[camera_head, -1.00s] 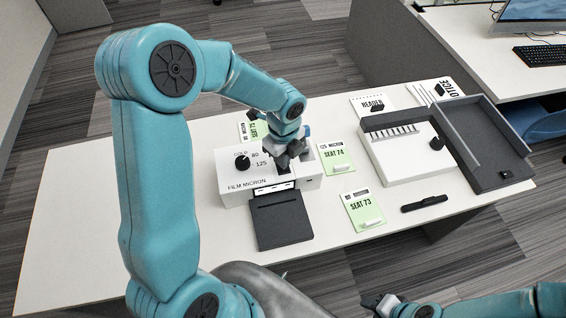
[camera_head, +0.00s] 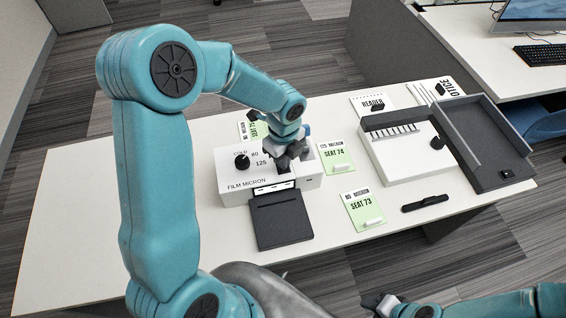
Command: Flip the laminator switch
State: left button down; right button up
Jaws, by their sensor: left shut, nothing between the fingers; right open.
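The laminator is a white box (camera_head: 233,190) marked FILM MICRON, with a black dial (camera_head: 242,162) beside the labels COLD, 80 and 125. A dark tray (camera_head: 281,221) extends from its front. My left gripper (camera_head: 284,166) is shut and empty, with its fingertips down at the laminator's top near the right part. The switch is hidden or too small to make out under the gripper; I cannot tell whether the fingers touch it. My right gripper (camera_head: 378,304) is open at the bottom edge, away from the table.
Green-and-white cards SEAT 74 (camera_head: 337,157) and SEAT 73 (camera_head: 363,210) lie right of the laminator. A black pen-like object (camera_head: 425,202) lies near the front edge. A white device (camera_head: 398,160) with a dark tray (camera_head: 490,150) stands at right. The table's left end is clear.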

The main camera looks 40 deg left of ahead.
pick_arm(q)
jog(key=shift+f+b, duration=0.4)
jog(key=shift+f, duration=0.15)
jog(key=shift+r, duration=0.1)
notch_tip(320, 180, up, 7)
jog(key=p, duration=0.6)
dwell(0.5)
